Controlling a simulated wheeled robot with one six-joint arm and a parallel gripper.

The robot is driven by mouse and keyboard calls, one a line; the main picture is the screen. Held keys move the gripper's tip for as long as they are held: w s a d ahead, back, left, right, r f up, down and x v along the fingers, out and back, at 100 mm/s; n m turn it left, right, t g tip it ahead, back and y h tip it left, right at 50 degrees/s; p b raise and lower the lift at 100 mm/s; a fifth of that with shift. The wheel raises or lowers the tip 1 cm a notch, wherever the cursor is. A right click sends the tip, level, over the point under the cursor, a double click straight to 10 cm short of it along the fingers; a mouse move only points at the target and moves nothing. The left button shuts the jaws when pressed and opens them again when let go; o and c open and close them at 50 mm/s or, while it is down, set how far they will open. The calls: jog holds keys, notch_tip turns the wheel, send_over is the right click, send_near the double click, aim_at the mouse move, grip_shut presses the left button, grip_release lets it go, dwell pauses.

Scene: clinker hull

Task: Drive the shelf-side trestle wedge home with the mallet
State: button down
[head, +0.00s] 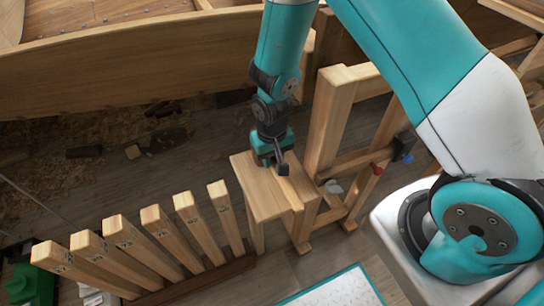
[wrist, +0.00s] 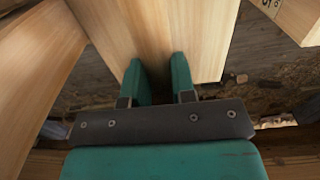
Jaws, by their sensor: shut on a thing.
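My gripper (head: 270,155) is low over the pale wooden top of a small stool-like stand (head: 262,195). In the wrist view its two teal fingers (wrist: 160,70) are a little apart, with pale wood showing between and beyond them. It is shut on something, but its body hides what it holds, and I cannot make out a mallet. The wooden trestle (head: 330,115) stands just right of the stand. A red-ended piece (head: 376,169) and a blue-ended piece (head: 408,158) show on or near its lower timbers; I cannot tell whether either is the wedge.
Several numbered wooden staves (head: 160,230) stand in a row at lower left. The planked hull (head: 130,65) spans the back. A green object (head: 30,285) lies at far left. A pale board (head: 335,290) is at the bottom. Shavings and scraps litter the floor below the hull.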

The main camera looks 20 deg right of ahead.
notch_tip(320, 180, up, 8)
jog(key=p, duration=0.7)
jog(key=shift+r, duration=0.1)
jog(key=c, duration=1.7)
grip_release()
grip_shut()
